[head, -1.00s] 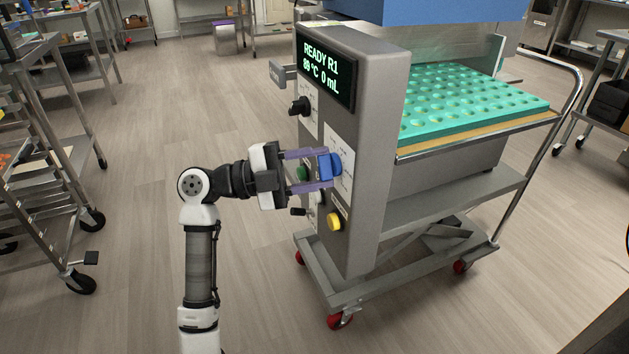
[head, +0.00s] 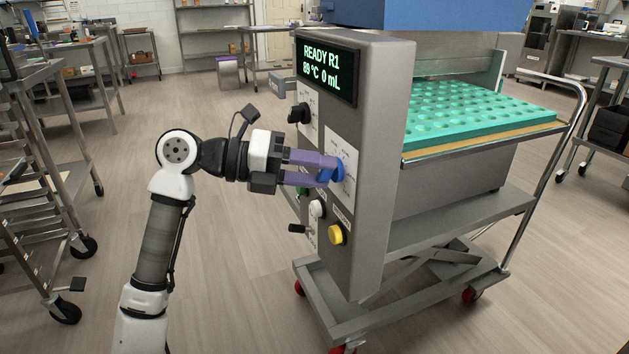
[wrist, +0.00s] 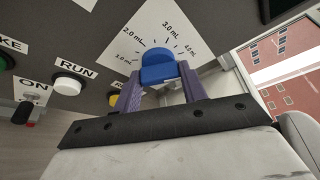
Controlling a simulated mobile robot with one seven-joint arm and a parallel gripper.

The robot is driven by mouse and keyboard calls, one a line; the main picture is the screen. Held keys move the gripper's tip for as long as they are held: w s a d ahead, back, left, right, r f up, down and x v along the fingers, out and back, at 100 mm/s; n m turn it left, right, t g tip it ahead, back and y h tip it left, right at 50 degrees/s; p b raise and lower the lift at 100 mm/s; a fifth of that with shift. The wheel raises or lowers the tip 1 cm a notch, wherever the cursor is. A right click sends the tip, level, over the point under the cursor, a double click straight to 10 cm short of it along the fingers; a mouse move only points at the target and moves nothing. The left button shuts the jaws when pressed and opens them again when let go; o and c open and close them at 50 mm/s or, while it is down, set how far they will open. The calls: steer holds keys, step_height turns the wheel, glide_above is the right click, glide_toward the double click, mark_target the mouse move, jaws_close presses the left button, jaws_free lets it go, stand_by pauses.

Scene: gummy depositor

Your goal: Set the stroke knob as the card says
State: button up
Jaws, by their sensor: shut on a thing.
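The blue stroke knob (head: 337,169) is on the grey control panel (head: 375,150) of the depositor, over a white dial plate. In the wrist view the knob (wrist: 158,70) sits between my two purple fingers, and the dial plate (wrist: 160,32) shows marks with 2.0 mL and 3.0 mL readable. My gripper (head: 325,170) is shut on the knob. The knob's pointer is not clear to me. The display (head: 326,72) reads READY R1, 89 °C, 0 mL. The card is not clearly identifiable.
A black knob (head: 299,113) is above the stroke knob. A white button (head: 318,208), a yellow button (head: 336,234) and a black-handled switch (head: 298,229) are below it. A teal mould tray (head: 475,118) lies to the right. Open floor is left of the panel.

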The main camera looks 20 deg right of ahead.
steer(key=shift+s+m+t+y+b, duration=0.1)
steer(key=shift+m+t+y+b, duration=0.4)
steer(key=shift+m+t+b, duration=0.85)
steer(key=shift+r+m+g+p, duration=0.1)
steer(key=shift+m+g+p, duration=0.25)
steer(key=shift+g, duration=0.1)
steer(key=o, duration=1)
steer(key=p+v, duration=0.2)
steer(key=v, duration=1.2)
steer(key=shift+s, duration=0.1)
